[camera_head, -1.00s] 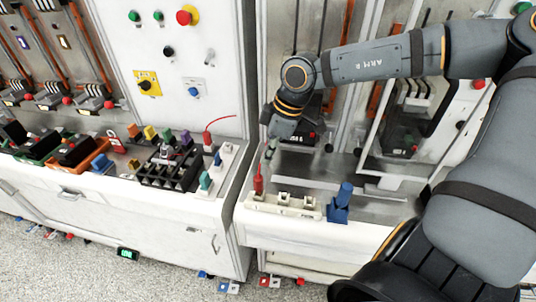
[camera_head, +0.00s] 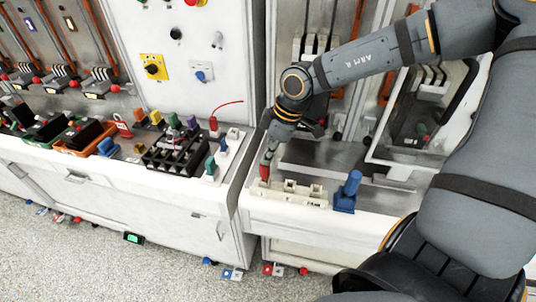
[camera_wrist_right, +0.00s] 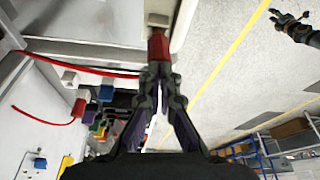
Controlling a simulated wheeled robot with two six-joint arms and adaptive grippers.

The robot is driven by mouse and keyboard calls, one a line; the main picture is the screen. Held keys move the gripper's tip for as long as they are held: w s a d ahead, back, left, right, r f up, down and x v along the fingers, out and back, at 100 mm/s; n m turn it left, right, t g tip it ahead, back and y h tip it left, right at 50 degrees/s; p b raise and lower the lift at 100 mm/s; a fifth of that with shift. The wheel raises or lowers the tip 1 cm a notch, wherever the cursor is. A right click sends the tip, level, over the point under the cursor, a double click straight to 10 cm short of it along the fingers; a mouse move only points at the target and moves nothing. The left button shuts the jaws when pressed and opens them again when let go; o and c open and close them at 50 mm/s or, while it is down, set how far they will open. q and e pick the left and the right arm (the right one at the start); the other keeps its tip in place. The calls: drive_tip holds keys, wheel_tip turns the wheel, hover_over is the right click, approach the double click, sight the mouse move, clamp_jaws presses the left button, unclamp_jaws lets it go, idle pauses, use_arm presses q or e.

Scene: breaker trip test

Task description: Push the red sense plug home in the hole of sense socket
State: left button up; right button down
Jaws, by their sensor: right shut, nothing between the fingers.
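The red sense plug (camera_head: 265,171) stands upright at the left end of the cream socket block (camera_head: 300,193). My right gripper (camera_head: 267,157) is shut and empty, its fingertips at the top of the plug. In the right wrist view the closed fingertips (camera_wrist_right: 158,70) meet the end of the red plug (camera_wrist_right: 158,46), with a pale socket (camera_wrist_right: 157,18) beyond it. How deep the plug sits is hidden. In that view a dark gripper, apparently my left one (camera_wrist_right: 289,26), hangs over the floor; its jaws are too small to judge.
A blue plug-like part (camera_head: 347,192) stands right of the socket block. Another red plug with a red wire (camera_head: 213,126) is on the left bench, near a black terminal block (camera_head: 172,160). A raised cabinet frame (camera_head: 425,115) stands behind, to the right.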

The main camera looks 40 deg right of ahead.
drive_tip(key=shift+s+f+b, duration=0.15)
drive_tip(key=shift+f+b, duration=0.2)
drive_tip(key=shift+b, duration=0.05)
drive_tip(key=shift+r, duration=0.15)
